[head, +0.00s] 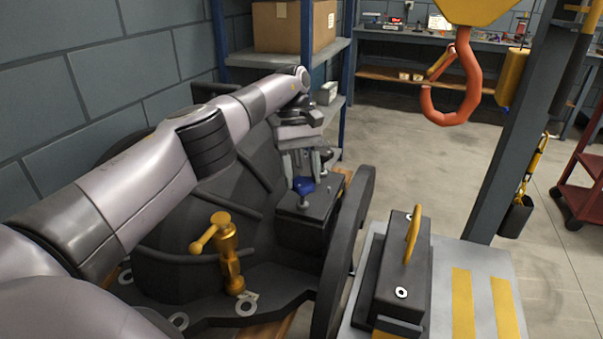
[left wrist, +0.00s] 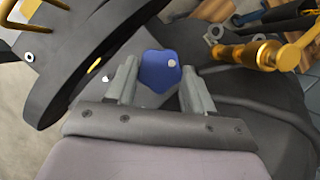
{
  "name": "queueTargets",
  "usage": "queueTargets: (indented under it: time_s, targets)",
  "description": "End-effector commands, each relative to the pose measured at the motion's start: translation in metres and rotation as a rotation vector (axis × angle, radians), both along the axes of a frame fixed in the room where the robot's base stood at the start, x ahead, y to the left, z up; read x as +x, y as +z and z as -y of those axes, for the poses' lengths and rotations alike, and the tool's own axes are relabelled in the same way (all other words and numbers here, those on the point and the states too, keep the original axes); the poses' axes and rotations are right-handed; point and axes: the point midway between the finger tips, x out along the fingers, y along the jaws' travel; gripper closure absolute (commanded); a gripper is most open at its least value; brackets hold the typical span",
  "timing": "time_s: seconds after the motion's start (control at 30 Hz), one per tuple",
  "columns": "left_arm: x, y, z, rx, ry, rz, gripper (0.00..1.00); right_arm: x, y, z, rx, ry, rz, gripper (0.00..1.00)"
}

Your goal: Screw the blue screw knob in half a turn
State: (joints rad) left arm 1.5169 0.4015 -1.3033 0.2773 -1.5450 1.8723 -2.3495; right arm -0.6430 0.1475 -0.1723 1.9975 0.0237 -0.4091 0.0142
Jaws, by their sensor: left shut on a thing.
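The blue screw knob (head: 303,187) stands on top of a dark block on the casing (head: 210,185). My left gripper (head: 304,174) comes down over the knob from above, pointing downward, and is shut on it. In the left wrist view the blue knob (left wrist: 160,68), with a small pale dot on its face, lies between the two grey fingers of my left gripper (left wrist: 160,80). My right gripper is not in view.
A brass valve (head: 228,252) rises from the casing's flange near my left arm. A dark block with a yellow handle (head: 412,240) sits on a grey striped stand at the right. An orange hook (head: 455,95) hangs beyond. Open floor lies behind.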

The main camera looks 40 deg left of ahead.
Motion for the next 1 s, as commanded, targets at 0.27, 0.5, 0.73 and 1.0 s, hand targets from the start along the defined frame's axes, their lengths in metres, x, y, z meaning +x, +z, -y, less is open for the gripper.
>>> queueTargets:
  time_s: [0.27, 0.5, 0.73, 1.0]
  targets:
    - [-0.0001, -0.0008, 0.0007, 0.001, -0.025, -0.003, 0.78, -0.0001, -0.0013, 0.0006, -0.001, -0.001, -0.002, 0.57]
    - [-0.0004, -0.0009, 0.0005, 0.002, -0.035, -0.004, 0.78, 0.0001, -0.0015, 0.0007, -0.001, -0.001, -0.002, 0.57]
    - [-0.0006, -0.0012, 0.0001, 0.002, -0.036, -0.004, 0.78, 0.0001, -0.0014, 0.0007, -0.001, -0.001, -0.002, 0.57]
    - [-0.0007, -0.0014, 0.0001, 0.002, -0.036, -0.005, 0.23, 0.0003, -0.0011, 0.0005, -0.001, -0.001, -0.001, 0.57]
